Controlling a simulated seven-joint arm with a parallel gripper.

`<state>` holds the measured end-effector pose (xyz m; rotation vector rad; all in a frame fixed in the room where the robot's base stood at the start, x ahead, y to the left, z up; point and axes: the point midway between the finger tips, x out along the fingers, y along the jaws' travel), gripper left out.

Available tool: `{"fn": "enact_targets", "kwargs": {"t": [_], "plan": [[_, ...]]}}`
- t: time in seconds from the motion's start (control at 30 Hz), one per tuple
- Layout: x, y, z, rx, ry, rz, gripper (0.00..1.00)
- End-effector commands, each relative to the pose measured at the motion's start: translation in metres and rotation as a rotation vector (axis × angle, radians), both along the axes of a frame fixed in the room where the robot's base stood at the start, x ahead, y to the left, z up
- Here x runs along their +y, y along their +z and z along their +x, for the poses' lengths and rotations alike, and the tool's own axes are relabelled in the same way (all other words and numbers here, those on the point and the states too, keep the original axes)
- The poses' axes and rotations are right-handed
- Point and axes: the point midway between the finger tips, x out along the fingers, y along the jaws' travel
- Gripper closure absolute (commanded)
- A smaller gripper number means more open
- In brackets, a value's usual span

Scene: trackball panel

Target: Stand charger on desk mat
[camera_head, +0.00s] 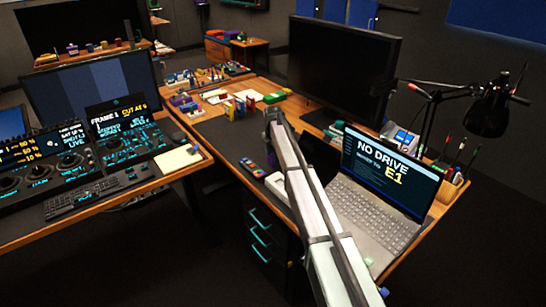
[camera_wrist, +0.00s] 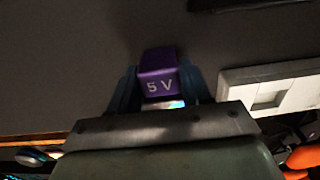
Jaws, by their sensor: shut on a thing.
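A purple charger marked "5 V" (camera_wrist: 159,78) is between the two fingers of my gripper (camera_wrist: 160,88) in the wrist view. The gripper is shut on it. The dark grey desk mat (camera_head: 226,132) covers the middle of the desk in the head view. It fills most of the wrist view (camera_wrist: 60,60) behind the charger. I cannot tell whether the charger touches the mat.
A white block-like piece (camera_wrist: 272,92) is right of my gripper. A laptop (camera_head: 385,195) and large monitor (camera_head: 343,68) stand to the right. Several small coloured items crowd the back. The mat's left part is clear.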

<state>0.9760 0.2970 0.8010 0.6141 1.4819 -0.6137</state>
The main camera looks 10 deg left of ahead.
Motion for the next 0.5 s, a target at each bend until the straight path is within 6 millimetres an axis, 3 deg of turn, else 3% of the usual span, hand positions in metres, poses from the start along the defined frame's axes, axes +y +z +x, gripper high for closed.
{"fn": "enact_targets", "kwargs": {"t": [0.1, 0.13, 0.37, 0.5], "plan": [[0.0, -0.003, 0.0, 0.0, 0.0, 0.0, 0.84], [0.0, -0.0027, 0.0, 0.0, 0.0, 0.0, 0.49], [0.0, -0.0026, 0.0, 0.0, 0.0, 0.0, 0.27], [0.0, -0.0025, 0.0, 0.0, 0.0, 0.0, 0.27]]}}
